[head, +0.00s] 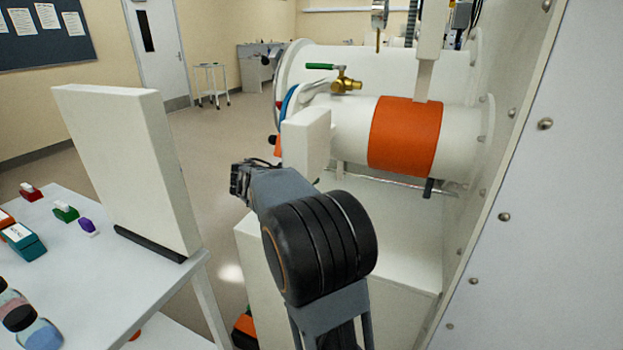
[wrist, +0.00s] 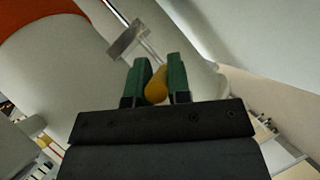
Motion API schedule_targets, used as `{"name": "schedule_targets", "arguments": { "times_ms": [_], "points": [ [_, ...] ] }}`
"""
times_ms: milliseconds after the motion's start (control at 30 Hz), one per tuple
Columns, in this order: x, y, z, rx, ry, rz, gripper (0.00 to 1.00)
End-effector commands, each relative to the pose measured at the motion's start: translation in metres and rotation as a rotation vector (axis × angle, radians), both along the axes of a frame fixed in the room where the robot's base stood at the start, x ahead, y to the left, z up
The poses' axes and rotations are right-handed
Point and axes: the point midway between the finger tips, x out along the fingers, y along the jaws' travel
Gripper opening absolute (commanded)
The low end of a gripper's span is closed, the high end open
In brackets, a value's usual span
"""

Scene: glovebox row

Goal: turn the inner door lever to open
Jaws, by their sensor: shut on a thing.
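The inner door lever shows in the wrist view as a metal rod with a yellow-orange knob (wrist: 156,88) at its near end and a grey metal block (wrist: 127,40) farther along. My gripper (wrist: 160,84) has its green-padded fingers on either side of the knob and is shut on it. The rod runs up and left from the knob, in front of a white rounded surface. In the head view my arm reaches toward the large white chamber (head: 345,130), and I cannot make out the fingertips or the lever there.
The chamber carries an orange band (head: 405,137) and a brass valve with a green handle (head: 345,80). A riveted white panel (head: 540,210) stands close on the right. On the left, a table (head: 75,235) holds small coloured items and an upright white panel (head: 130,165). Floor shows beyond the table.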

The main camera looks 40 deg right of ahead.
Motion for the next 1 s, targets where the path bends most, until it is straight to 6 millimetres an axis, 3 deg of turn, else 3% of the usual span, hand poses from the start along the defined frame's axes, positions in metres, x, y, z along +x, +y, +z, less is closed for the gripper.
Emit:
{"name": "schedule_targets", "arguments": {
  "times_ms": [233, 267, 500, 800, 1000],
  "points": [
    [0.001, -0.001, 0.0, -0.002, -0.001, 0.003, 0.0],
    [0.001, -0.001, 0.0, -0.002, -0.001, 0.003, 0.2],
    [0.0, -0.001, 0.0, -0.002, -0.001, 0.001, 0.43],
    [0.0, 0.002, 0.001, -0.002, -0.002, 0.002, 0.43],
    [0.003, 0.028, 0.011, -0.001, -0.004, 0.005, 0.43]
  ]
}}
